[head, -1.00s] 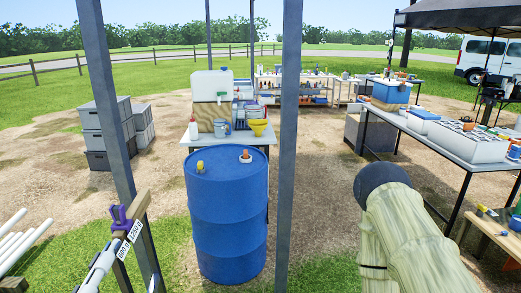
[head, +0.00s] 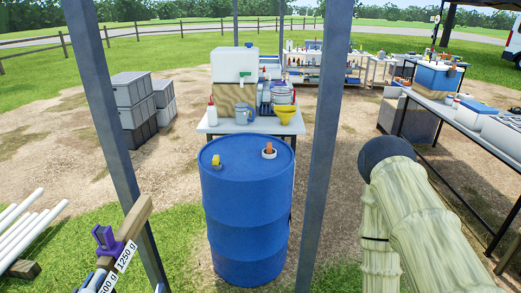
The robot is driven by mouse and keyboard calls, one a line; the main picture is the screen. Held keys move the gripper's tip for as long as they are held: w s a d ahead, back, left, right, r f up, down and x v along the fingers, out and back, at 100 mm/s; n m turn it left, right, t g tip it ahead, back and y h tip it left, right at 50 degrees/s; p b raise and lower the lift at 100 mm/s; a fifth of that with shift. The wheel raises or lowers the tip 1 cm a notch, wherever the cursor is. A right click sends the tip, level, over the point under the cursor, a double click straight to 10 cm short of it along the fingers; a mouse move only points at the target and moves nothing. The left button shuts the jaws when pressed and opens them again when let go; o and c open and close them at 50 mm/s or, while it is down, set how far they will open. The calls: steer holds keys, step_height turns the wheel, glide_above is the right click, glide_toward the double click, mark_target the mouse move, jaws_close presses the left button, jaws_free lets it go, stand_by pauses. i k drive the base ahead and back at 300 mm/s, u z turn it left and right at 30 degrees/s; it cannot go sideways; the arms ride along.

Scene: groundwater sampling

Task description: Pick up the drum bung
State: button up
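A blue drum (head: 247,207) stands upright on the ground in the middle of the view. On its top, near the left rim, is a small yellow fitting (head: 216,161). Towards the back right of the top is a small orange piece (head: 269,148) in a white ring. Both are small, and I cannot tell for certain which is the drum bung. My arm, in a pale sleeve, shows at the right. My gripper is not in view.
Grey posts (head: 102,110) and (head: 324,140) stand either side of the drum. Behind it is a table (head: 212,127) with a white tank (head: 234,65), a jug (head: 243,114) and a yellow funnel (head: 285,114). Grey crates (head: 130,100) are at left, a long table (head: 450,112) at right.

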mark_target(269, 151)
steer(key=z, duration=1.45)
steer(key=i, duration=2.7)
steer(key=u, duration=2.5)
